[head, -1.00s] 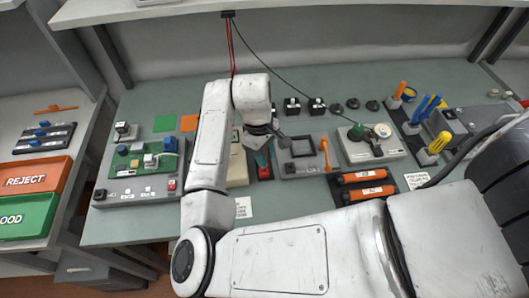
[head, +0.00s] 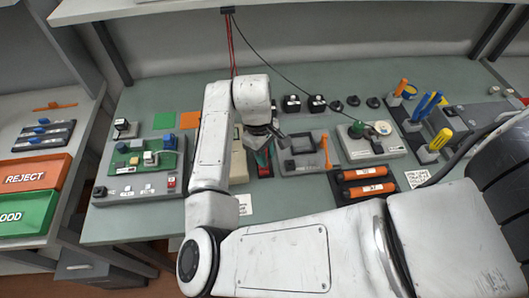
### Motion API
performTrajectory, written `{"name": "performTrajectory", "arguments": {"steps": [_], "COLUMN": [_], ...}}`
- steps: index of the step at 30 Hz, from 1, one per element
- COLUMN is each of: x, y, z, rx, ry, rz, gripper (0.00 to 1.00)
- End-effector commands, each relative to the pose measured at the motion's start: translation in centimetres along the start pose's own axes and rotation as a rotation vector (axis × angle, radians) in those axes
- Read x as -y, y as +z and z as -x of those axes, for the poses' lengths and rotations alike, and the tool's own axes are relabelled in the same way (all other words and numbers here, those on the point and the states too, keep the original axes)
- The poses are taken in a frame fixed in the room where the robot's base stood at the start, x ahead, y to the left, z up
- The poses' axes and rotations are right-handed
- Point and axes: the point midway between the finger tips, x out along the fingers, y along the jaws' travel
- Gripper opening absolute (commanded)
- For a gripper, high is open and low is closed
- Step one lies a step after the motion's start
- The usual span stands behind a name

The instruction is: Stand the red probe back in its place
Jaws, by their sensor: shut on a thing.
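My gripper (head: 268,141) is at the middle of the bench, left of a grey unit with a dark square. It is seen from behind and above, and its fingers are small and partly hidden by my wrist. It is shut on a thin red thing, which I take to be the red probe (head: 264,155). The red shows just below the fingers, over a small dark holder (head: 262,170) with some green by it. I cannot tell whether the probe's tip touches the holder. Red leads (head: 231,50) hang from the shelf bracket and pass behind my arm. A beige meter-like case (head: 238,160) is partly hidden by my forearm.
The grey unit (head: 302,161) with an orange-handled tool (head: 325,150) stands close right of my gripper. Orange cylinders (head: 364,173) lie in a black tray in front. A green circuit board fixture (head: 140,160) stands left. Bare green mat lies at the front left.

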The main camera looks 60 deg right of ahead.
Motion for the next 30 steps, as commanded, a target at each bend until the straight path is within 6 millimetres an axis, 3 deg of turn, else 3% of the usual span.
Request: {"name": "performTrajectory", "arguments": {"steps": [30], "x": [0.0], "y": [-0.09], "z": [-0.45], "rx": [0.0], "ry": [0.0], "rz": [0.001], "gripper": [0.0]}}
